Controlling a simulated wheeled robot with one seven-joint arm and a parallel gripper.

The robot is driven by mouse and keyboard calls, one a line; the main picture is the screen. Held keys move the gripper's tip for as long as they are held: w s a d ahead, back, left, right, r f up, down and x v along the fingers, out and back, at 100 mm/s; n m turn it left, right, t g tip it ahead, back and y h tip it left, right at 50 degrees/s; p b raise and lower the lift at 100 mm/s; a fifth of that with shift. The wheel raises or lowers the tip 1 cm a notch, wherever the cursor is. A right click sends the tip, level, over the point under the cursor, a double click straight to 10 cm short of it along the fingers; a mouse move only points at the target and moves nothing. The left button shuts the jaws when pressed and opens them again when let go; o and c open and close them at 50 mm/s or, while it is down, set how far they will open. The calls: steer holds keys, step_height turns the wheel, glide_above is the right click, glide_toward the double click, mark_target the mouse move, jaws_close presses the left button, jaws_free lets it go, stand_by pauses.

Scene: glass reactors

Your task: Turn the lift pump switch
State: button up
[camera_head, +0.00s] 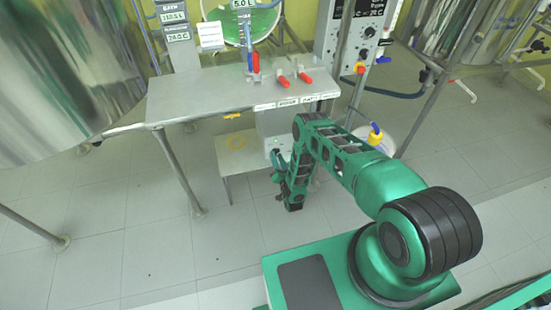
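My green arm reaches over the floor to the metal table (195,100). My gripper (275,164) is low in front of a grey box (272,122) under the table's right part. It points to the left and towards the box. Its fingers are small and partly hidden by my arm's wrist, so whether they are open or shut does not show. I cannot clearly make out the lift pump switch. My arm covers part of the box's right side. Whether the gripper touches the box cannot be told.
Two red handles (283,81) and a blue valve with a red part (253,64) are on the table top. A low shelf (235,150) stands under it. A control panel (355,40) is behind to the right. A big metal vessel (60,80) fills the upper left. Tiled floor lies clear in front.

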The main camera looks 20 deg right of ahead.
steer(key=shift+w, duration=0.5)
steer(key=c, duration=0.7)
